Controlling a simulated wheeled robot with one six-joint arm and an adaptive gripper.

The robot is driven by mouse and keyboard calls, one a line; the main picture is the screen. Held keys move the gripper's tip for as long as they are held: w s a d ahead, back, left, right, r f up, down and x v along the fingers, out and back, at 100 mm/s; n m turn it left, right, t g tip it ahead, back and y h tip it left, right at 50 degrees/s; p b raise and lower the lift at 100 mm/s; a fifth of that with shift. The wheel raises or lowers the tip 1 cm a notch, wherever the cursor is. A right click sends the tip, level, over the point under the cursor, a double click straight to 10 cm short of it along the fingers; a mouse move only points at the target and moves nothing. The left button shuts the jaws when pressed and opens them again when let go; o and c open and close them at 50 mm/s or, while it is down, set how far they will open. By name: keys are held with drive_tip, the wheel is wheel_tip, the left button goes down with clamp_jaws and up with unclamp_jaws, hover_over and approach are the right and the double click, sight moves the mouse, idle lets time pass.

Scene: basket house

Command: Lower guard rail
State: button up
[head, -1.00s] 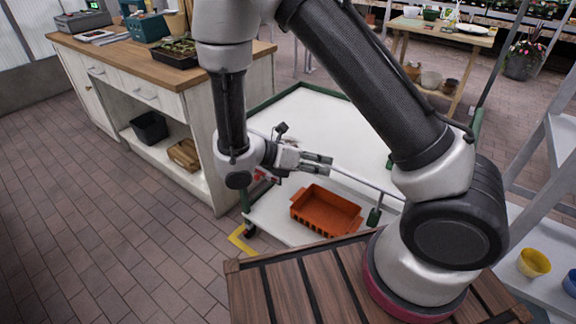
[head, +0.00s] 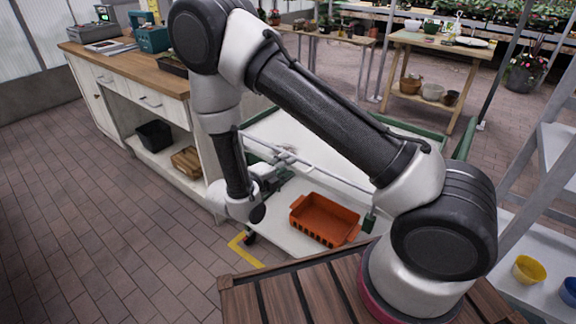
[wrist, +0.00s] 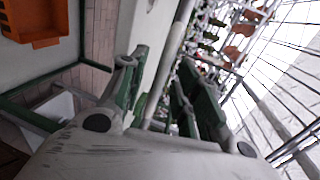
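The guard rail (head: 335,175) is a thin grey metal bar along the near side of the white cart (head: 300,137) with a green frame. It stands raised, above the orange crate (head: 325,218) on the cart's lower shelf. My gripper (head: 285,164) is at the left part of the rail, small and partly hidden by my wrist. In the wrist view the two dark green-grey fingers of my gripper (wrist: 160,95) are apart. The rail (wrist: 176,50) runs up between them there; whether it touches a finger I cannot tell. Part of the orange crate (wrist: 35,22) shows at upper left.
A wooden-topped counter (head: 130,60) stands close on the left of the cart. A wooden slatted surface (head: 290,295) is in front, and grey shelving with a yellow pot (head: 528,269) is at right. Brick floor is open at lower left.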

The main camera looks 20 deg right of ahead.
drive_tip(key=shift+x, duration=1)
clamp_jaws()
drive_tip(key=shift+f, duration=0.15)
wheel_tip(320, 180, down, 8)
drive_tip(key=shift+s, duration=0.1)
unclamp_jaws()
drive_tip(key=v, duration=1.2)
